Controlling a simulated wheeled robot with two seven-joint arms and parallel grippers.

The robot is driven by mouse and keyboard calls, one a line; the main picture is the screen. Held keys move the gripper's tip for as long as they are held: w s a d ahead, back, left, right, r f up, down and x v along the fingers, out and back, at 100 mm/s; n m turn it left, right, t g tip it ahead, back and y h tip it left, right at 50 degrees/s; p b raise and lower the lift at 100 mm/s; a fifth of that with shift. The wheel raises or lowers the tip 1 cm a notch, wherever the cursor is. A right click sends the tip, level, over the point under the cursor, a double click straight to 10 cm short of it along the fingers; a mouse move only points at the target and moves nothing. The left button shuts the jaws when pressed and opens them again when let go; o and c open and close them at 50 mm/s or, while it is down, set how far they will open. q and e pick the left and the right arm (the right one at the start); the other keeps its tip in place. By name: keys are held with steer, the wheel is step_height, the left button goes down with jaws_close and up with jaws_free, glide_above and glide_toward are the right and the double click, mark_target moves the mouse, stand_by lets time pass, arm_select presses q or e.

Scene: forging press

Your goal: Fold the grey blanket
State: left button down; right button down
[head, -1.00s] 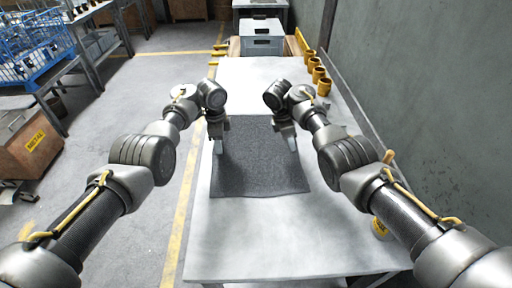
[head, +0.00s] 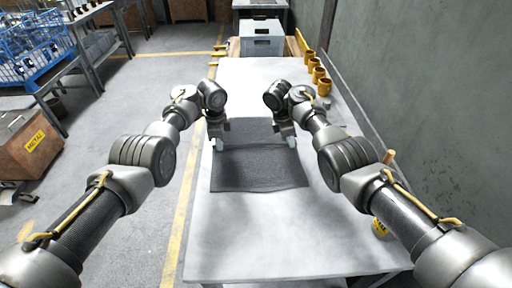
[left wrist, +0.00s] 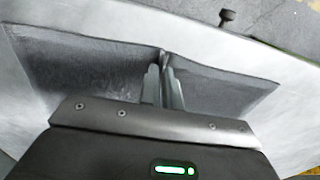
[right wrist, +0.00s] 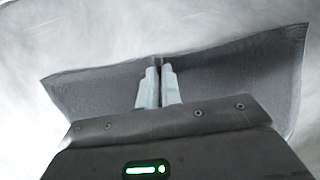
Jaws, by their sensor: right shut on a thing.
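The grey blanket (head: 258,170) lies on the light table in the head view, its near part flat and dark. The blanket's underside is hidden.
The table (head: 290,235) is bare in front of the blanket. Several yellow cups (head: 318,75) stand along its right edge by the wall. A grey crate (head: 261,38) stands beyond the far end. A yellow container (head: 380,229) is by my right forearm.

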stand_by(0.4)
